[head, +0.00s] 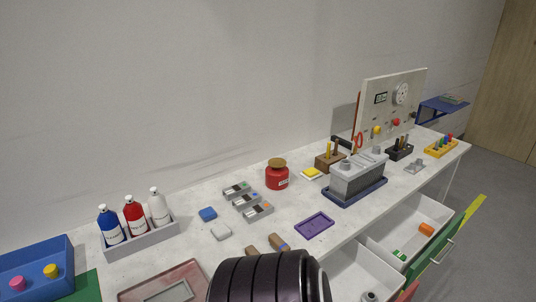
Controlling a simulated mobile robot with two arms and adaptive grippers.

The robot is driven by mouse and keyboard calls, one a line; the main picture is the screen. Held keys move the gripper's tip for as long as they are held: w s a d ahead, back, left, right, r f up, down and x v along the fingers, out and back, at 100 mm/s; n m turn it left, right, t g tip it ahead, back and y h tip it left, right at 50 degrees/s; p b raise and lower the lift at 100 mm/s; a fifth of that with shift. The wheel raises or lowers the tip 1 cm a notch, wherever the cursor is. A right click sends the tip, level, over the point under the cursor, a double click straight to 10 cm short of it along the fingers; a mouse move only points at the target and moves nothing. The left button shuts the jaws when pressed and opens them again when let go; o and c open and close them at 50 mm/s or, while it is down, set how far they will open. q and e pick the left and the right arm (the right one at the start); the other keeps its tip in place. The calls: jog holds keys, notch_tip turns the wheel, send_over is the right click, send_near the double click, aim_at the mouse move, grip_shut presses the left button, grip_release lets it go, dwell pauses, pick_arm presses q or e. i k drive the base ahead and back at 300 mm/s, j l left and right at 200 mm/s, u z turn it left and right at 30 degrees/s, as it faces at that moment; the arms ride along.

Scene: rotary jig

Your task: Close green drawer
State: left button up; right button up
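The green drawer stands open at the lower right of the workbench. Its green front panel (430,259) with a bar handle faces away from the bench, and its white inside (405,226) shows. An orange item (426,229) and small green-and-white items (400,255) lie in it. A black ribbed part of my own arm fills the bottom middle of the view. Neither of my grippers shows in this view.
A second open drawer (345,281), nearer, holds a grey part (369,296). A yellow strip (467,217) sticks out beyond the green front. The bench top (300,248) carries a purple tray (314,225), a grey box-shaped fixture (357,178) and bottles in a grey caddy (142,236).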

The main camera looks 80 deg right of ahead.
aim_at(399, 229)
jog(key=z, duration=3.95)
